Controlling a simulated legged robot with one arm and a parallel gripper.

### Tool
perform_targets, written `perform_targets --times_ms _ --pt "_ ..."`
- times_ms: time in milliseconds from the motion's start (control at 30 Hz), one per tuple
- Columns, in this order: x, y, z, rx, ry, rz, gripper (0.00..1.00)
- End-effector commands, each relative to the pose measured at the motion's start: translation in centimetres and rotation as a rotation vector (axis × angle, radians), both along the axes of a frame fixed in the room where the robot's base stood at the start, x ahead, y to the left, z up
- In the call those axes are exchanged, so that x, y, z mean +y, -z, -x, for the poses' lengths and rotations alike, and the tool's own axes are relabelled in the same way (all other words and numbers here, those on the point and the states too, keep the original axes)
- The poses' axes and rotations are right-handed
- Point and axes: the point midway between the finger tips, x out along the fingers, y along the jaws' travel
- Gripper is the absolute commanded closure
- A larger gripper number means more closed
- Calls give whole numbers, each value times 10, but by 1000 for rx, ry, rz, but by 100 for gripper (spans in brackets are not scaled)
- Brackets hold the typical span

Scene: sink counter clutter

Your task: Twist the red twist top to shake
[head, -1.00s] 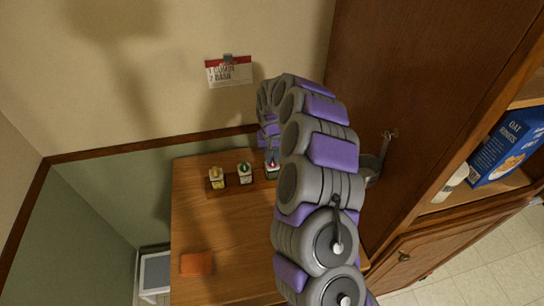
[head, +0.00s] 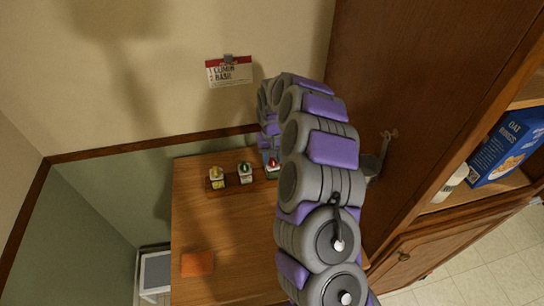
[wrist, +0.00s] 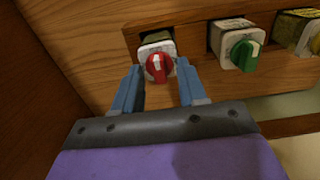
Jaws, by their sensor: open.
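The red twist top (wrist: 159,67) is a round red knob with a pale mark, on a white-faced shaker in a wooden rack. In the wrist view it sits just beyond my gripper (wrist: 158,82), whose two blue fingers are open, one to either side and a little short of it. The fingers do not appear to touch the knob. In the head view the red top (head: 273,162) shows at the rack's right end, partly beside my arm, and my gripper there is mostly hidden by the arm.
Beside it are a green-topped shaker (wrist: 243,55) and a yellow-topped shaker (wrist: 314,42). The rack stands on a wooden counter with an orange cloth-like item (head: 197,263). A tall wooden cabinet (head: 400,80) bounds the right. A card (head: 229,71) hangs on the wall.

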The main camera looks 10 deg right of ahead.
Motion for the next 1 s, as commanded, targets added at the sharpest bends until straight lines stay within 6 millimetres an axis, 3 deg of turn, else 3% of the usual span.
perform_targets --times_ms 233,367,800,1000 --pt "0 -4 0 -1 1 0 58" --pt "-1 -21 -2 -6 1 0 58" --pt "0 -117 -3 -6 0 2 58" --pt "0 -152 -2 -1 1 0 58"
